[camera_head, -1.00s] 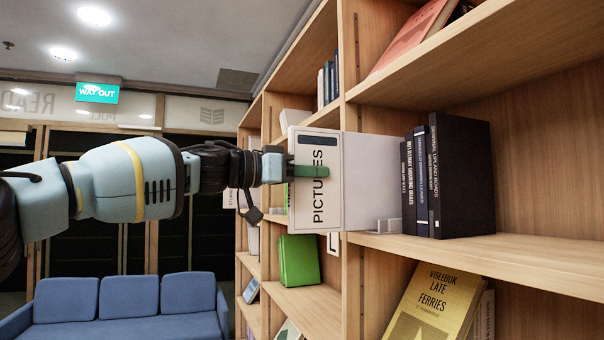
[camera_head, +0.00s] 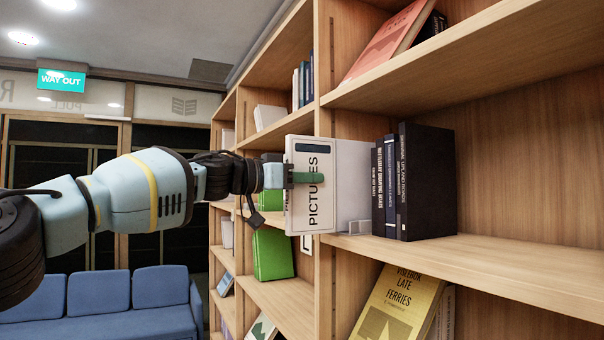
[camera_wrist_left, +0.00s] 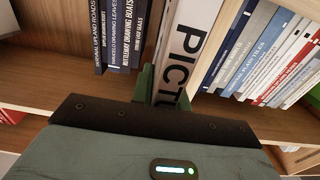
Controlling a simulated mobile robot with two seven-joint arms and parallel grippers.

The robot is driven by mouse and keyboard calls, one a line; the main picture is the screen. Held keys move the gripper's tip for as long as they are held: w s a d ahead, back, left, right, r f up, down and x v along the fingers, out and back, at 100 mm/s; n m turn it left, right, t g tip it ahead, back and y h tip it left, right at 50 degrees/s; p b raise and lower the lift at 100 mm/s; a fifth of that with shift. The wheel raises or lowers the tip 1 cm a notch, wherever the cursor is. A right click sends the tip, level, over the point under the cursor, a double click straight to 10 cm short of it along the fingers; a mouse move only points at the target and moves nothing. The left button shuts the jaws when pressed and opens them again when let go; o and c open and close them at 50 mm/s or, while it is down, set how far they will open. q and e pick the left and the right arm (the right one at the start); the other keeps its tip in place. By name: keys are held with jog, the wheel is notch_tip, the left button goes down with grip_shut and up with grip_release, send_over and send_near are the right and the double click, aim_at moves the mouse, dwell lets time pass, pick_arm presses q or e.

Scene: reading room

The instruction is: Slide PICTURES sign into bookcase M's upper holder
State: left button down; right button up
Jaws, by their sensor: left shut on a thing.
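The PICTURES sign (camera_head: 312,205) is a white upright plate with black lettering running up it and a dark bar at its top. It stands at the front of the bookcase upright, beside a white block on the shelf. My left gripper (camera_head: 298,178) is shut on the sign with green fingers, reaching in from the left. In the left wrist view the sign (camera_wrist_left: 187,45) shows between the green fingertips (camera_wrist_left: 163,90). I cannot tell the upper holder apart, nor whether the sign sits in it. My right gripper is not in view.
A green book (camera_head: 272,255) is lower left; a blue sofa (camera_head: 100,305) is behind.

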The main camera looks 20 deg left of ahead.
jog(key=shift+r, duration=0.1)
pick_arm(q)
jog(key=c, duration=0.6)
grip_release()
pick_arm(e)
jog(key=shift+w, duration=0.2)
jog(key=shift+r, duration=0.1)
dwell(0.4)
pick_arm(q)
jog(key=p+v, duration=0.2)
jog(key=v, duration=0.9)
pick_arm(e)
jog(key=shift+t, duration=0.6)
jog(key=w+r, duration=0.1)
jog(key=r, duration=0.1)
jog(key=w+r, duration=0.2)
pick_arm(q)
jog(key=shift+w, duration=0.1)
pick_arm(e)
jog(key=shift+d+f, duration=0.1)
